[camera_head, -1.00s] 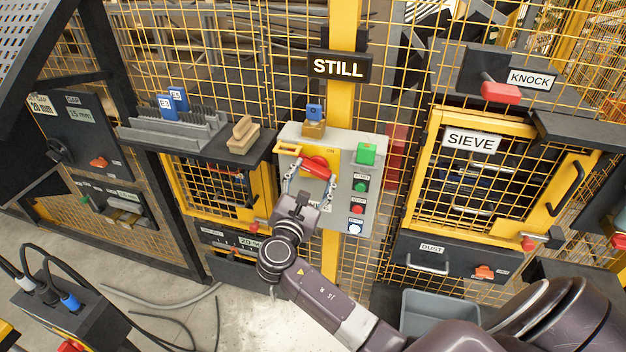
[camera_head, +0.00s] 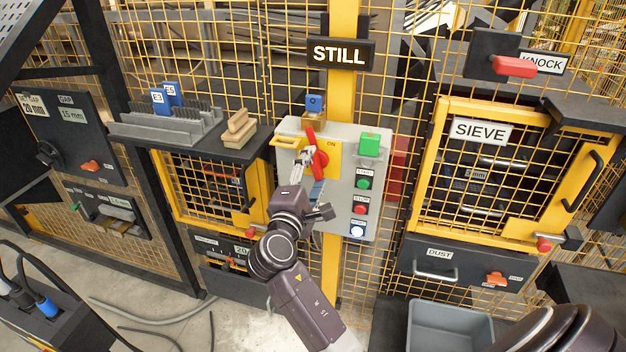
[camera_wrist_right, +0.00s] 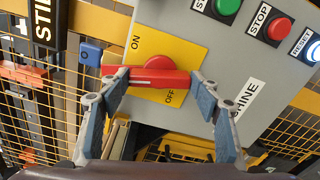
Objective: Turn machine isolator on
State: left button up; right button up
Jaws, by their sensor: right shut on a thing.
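The machine isolator is a red rotary handle (camera_head: 310,139) on a yellow plate (camera_head: 333,158) on the grey control box (camera_head: 346,207). In the head view the handle stands nearly upright, leaning slightly left. In the right wrist view the red handle (camera_wrist_right: 150,78) lies across the picture, between the ON and OFF labels on the yellow plate (camera_wrist_right: 152,45). My right gripper (camera_wrist_right: 159,76) is shut on the handle, one finger at each end. In the head view my right gripper (camera_head: 308,163) comes from below and partly hides the handle. My left gripper is not in view.
A blue padlock-like tag (camera_head: 314,104) sits atop the box. A green button block (camera_head: 368,144) and several push buttons line its right side. A STILL sign (camera_head: 340,54) hangs above. A wooden block (camera_head: 239,129) lies on the shelf at left. Yellow mesh fencing surrounds everything.

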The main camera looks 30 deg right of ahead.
jog(key=shift+f+m+b, duration=0.1)
jog(key=shift+m+b, duration=1.1)
jog(key=shift+m, duration=0.4)
jog(key=o, duration=1.2)
jog(key=shift+c, duration=0.2)
